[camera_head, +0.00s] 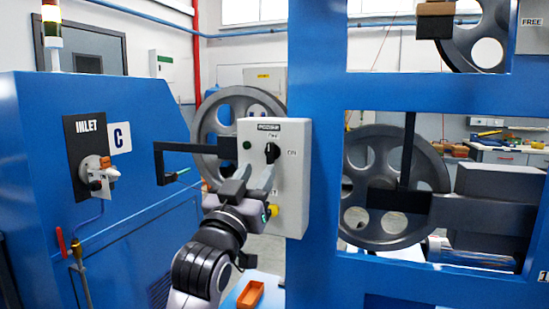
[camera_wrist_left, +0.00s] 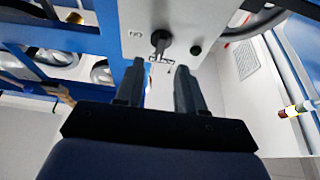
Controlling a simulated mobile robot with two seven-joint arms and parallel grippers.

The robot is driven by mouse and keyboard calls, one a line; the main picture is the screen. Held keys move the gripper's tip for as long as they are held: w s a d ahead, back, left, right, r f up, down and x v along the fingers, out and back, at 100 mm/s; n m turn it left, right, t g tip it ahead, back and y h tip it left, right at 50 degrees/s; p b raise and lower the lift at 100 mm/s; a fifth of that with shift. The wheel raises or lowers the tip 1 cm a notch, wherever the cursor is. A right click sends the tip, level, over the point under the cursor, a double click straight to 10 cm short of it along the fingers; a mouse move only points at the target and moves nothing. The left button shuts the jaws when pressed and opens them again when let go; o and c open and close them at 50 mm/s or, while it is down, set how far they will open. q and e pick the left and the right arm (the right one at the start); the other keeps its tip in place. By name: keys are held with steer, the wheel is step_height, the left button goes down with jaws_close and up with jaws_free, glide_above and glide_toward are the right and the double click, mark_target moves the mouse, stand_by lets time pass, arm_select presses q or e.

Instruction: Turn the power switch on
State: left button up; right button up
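The power switch is a black rotary knob (camera_head: 272,152) on the front of a light grey control box (camera_head: 300,190), which is fixed to a blue machine post. In the left wrist view the knob (camera_wrist_left: 160,40) lies just beyond the fingertips, roughly in line with the gap between them. My left gripper (camera_head: 256,168) is raised in front of the box, just below the knob. Its two fingers are apart with nothing between them, as the left wrist view also shows (camera_wrist_left: 160,65). The fingers appear clear of the knob. My right gripper is not in view.
A small dark green button (camera_head: 247,145) sits left of the knob, and a yellow knob (camera_head: 274,210) is low on the box. A black bracket (camera_head: 180,147) projects at left. The blue inlet cabinet (camera_head: 150,220) stands left. Large grey pulleys (camera_head: 395,160) are behind the frame.

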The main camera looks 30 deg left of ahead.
mark_target(269, 154)
arm_select(q)
steer(key=shift+p+x, duration=0.65)
steer(key=shift+x, duration=2.4)
jaws_close()
